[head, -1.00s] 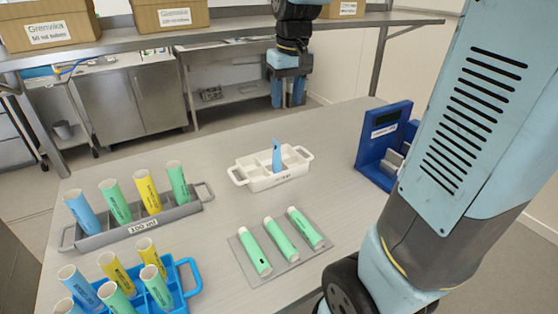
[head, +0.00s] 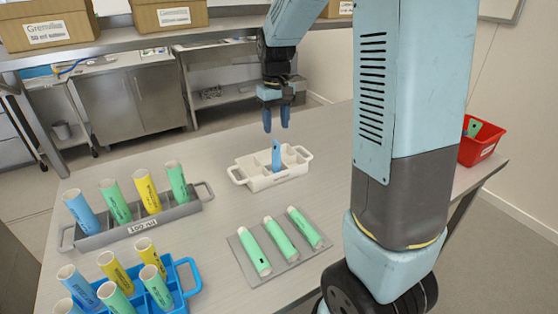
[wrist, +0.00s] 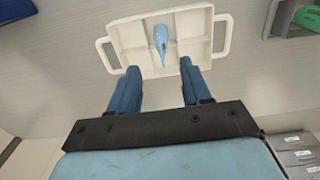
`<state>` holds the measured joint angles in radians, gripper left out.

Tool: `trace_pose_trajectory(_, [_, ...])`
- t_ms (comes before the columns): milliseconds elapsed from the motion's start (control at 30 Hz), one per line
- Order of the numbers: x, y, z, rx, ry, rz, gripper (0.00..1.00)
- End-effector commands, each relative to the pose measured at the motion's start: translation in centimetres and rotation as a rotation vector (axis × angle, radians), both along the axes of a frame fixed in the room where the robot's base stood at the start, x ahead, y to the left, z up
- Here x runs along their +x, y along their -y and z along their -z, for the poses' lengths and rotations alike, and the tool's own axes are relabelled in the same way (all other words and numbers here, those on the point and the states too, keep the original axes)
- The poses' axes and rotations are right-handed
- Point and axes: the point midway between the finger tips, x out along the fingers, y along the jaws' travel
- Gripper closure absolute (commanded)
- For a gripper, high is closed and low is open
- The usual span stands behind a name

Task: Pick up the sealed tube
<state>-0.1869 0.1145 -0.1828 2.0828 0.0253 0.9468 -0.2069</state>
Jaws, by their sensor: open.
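A blue tube (head: 276,155) with a flat, sealed-looking top stands in the white divided tray (head: 262,182) on the table. In the wrist view the tube (wrist: 161,40) shows near the middle of the tray (wrist: 122,35), with its end toward my gripper. My gripper (head: 276,123) is open and empty, fingers pointing down, above the tray area. In the wrist view its fingertips (wrist: 159,70) are apart, one on each side of the tube's line. They do not touch the tube.
A grey rack (head: 150,228) and a blue rack (head: 190,290) hold several open-topped tubes at left. Three green tubes lie on a grey mat (head: 246,264) in front. A red bin (head: 477,150) stands at right. A blue object (wrist: 15,5) shows at the wrist view's edge.

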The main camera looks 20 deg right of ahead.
Motion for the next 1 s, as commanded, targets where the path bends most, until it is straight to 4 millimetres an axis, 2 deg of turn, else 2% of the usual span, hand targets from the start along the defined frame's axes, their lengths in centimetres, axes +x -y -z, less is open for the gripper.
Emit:
trace_pose_trajectory(100, [-0.1, 0.0, 1.3, -0.001, -0.003, 0.0, 0.52])
trace_pose_trajectory(333, [-0.1, -0.1, 2.6, 0.0, -0.002, 0.0, 0.52])
trace_pose_trajectory(633, [-0.2, -0.1, 6.4, -0.001, -0.003, 0.001, 0.52])
trace_pose_trajectory(967, [-0.2, 0.0, 6.9, 0.0, 0.001, 0.001, 0.52])
trace_pose_trajectory(1000, [-0.2, 0.0, 6.9, 0.0, 0.001, 0.001, 0.55])
